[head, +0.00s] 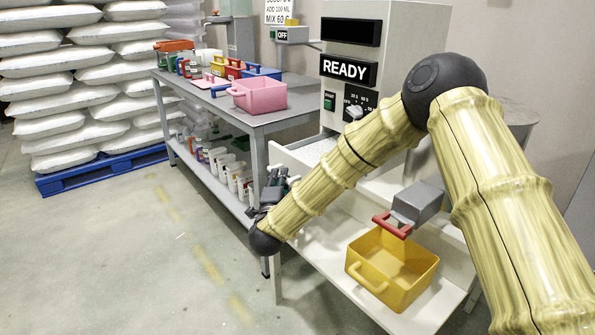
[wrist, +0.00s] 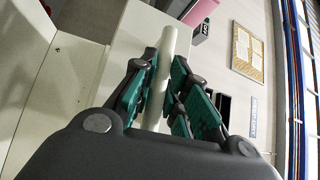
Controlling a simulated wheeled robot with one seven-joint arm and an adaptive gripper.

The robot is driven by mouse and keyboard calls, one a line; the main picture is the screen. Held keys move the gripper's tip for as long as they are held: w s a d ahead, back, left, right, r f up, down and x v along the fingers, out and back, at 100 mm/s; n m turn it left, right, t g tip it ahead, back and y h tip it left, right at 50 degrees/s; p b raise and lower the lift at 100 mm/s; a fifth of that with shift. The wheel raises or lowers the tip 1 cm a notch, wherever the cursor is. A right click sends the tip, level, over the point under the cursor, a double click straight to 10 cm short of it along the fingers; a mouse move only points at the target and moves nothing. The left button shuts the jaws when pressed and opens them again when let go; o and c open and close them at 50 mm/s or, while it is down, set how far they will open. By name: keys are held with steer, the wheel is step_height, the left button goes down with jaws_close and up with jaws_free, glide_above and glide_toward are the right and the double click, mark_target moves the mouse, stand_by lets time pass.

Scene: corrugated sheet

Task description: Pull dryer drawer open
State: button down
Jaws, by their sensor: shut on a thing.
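The dryer (head: 385,35) is a pale cabinet with a lit READY display. Its white drawer (head: 290,158) stands out from the cabinet, and pale granular contents show inside; how far out it is I cannot tell exactly, as my arm covers part of it. My gripper (head: 272,190) is at the drawer's front, small and dark in the head view. In the wrist view my gripper (wrist: 165,88) has its green-padded fingers closed around a pale round bar, the drawer handle (wrist: 168,50). The handle's lower part is hidden behind the gripper body.
A grey workbench (head: 275,118) with a pink bin (head: 258,95) and other coloured bins stands left of the drawer. A yellow bin (head: 408,292) sits on a low white shelf (head: 340,268) below. The floor (head: 120,255) at left is clear.

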steer(key=shift+s+a, duration=0.75)
steer(key=shift+a, duration=0.05)
steer(key=shift+f, duration=0.1)
steer(key=c, duration=1.4)
jaws_free()
steer(key=shift+d, duration=0.1)
steer(key=shift+s, duration=0.1)
steer(key=s, duration=0.4)
steer(key=s+a+f, duration=0.1)
steer(key=s, duration=0.6)
steer(key=shift+s+a+f, duration=0.25)
steer(key=shift+s+a, duration=0.05)
steer(key=shift+s, duration=0.05)
